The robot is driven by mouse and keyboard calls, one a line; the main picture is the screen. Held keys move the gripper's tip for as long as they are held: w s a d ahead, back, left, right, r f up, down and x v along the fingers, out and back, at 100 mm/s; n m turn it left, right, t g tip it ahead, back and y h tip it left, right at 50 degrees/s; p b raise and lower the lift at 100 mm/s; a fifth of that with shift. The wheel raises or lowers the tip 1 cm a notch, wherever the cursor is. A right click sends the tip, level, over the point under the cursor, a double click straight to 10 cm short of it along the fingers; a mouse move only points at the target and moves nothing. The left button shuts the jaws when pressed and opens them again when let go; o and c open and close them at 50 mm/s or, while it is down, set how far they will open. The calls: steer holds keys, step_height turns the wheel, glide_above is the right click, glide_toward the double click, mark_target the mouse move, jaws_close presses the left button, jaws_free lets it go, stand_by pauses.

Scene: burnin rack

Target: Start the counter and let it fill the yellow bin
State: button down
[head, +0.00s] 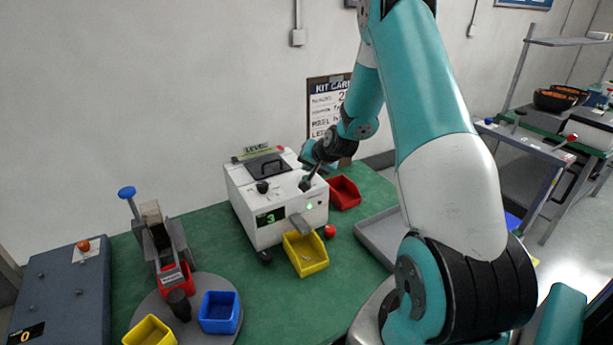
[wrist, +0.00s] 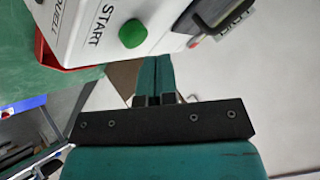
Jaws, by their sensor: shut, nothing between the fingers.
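The white counter (head: 250,195) stands on the green bench with a dark display (head: 271,217) reading 3 and a lit green spot on its front. The yellow bin (head: 305,262) sits below the counter's grey chute (head: 300,224); a few small pieces seem to lie in it. My gripper (head: 306,184) is at the counter's right top edge, fingers together. In the wrist view a green button (wrist: 133,33) beside the word START lies just past the shut fingertips (wrist: 155,62); I cannot tell whether they touch anything.
A red bin (head: 344,192) is right of the counter, and a red knob (head: 330,231) is beside the yellow bin. A grey tray (head: 378,235) lies further right. Left, a round turntable (head: 212,282) holds a blue bin (head: 219,311) and another yellow bin (head: 150,332). A kit card (head: 325,105) hangs behind.

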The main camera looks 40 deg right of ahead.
steer(key=shift+r+p, duration=1.6)
steer(key=shift+r, duration=0.9)
steer(key=s+a+r+n+g+y+b, duration=0.1)
steer(key=s+a+r+n+y+b, duration=0.15)
steer(key=a, duration=0.65)
steer(key=s+a+r+n+g+y+b, duration=0.15)
steer(key=a+n, duration=0.25)
steer(key=a, duration=0.5)
steer(key=s+a+r+n+g+y+b, duration=0.1)
steer(key=s+a+r+n, duration=0.2)
steer(key=a, duration=0.7)
steer(key=s+a+n+g+b, duration=0.2)
steer(key=s+a+n, duration=0.2)
steer(key=s, duration=0.7)
steer(key=s+a+r+n+g+b, duration=0.1)
steer(key=s+a+n+g, duration=0.2)
steer(key=s+a, duration=0.4)
steer(key=s+n, duration=0.1)
steer(key=s, duration=0.4)
steer(key=shift+y+b, duration=0.3)
steer(key=shift+b, duration=0.05)
